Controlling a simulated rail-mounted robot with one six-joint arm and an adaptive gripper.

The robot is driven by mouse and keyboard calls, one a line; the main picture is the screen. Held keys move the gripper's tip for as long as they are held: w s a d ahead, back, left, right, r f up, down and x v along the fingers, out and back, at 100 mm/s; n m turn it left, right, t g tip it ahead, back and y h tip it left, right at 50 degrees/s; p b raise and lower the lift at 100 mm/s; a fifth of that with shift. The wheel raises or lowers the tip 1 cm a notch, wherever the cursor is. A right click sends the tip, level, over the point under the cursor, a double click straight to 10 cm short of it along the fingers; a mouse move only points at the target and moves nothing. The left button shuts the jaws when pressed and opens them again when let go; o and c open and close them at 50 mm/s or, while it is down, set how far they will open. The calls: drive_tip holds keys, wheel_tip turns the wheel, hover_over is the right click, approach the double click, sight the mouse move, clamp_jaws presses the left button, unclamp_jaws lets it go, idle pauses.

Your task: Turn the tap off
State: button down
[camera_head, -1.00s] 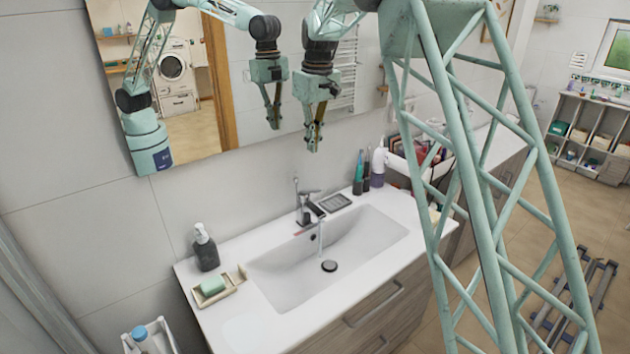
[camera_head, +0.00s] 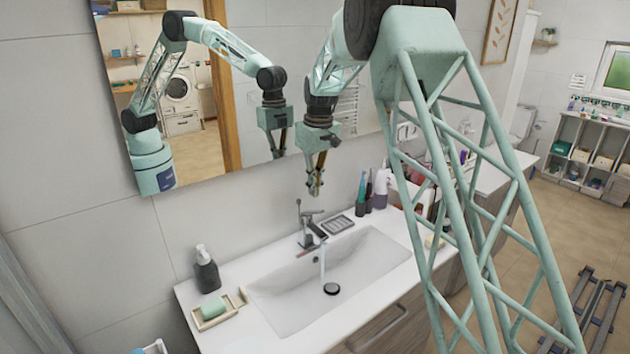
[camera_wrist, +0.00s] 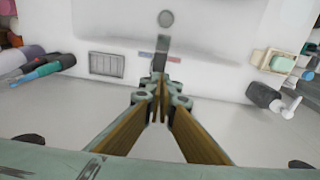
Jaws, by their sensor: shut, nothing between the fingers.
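The chrome tap (camera_head: 309,230) stands at the back edge of the white sink basin (camera_head: 368,254). A thin stream of water (camera_head: 322,262) falls from its spout towards the round dark drain (camera_head: 331,288). My gripper (camera_head: 315,194) points down above the tap and is shut and empty, apart from it in the head view. In the wrist view the tap spout (camera_wrist: 160,52) shows just beyond my shut fingertips (camera_wrist: 158,88), with small red and blue marks beside it. The fingers hide the rear of the tap there.
A soap dispenser (camera_head: 206,270) and a soap dish (camera_head: 224,313) stand left of the basin. A grey grate-like dish (camera_head: 337,224), toothbrushes (camera_head: 361,193) and bottles stand to the right. The mirror (camera_head: 240,105) is close behind my arm.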

sight(317, 212)
drive_tip(key=shift+s+d+f, duration=0.2)
drive_tip(key=shift+s+f, duration=0.05)
drive_tip(key=shift+f, duration=0.55)
drive_tip(key=shift+s+d+f, duration=0.15)
drive_tip(key=shift+s+f, duration=0.1)
drive_tip(key=shift+f, duration=0.5)
drive_tip(key=shift+s+d+f, duration=0.2)
drive_tip(key=shift+s+f, duration=0.05)
drive_tip(key=shift+f, duration=0.55)
drive_tip(key=shift+a+f+b, duration=0.1)
drive_tip(key=shift+b, duration=0.2)
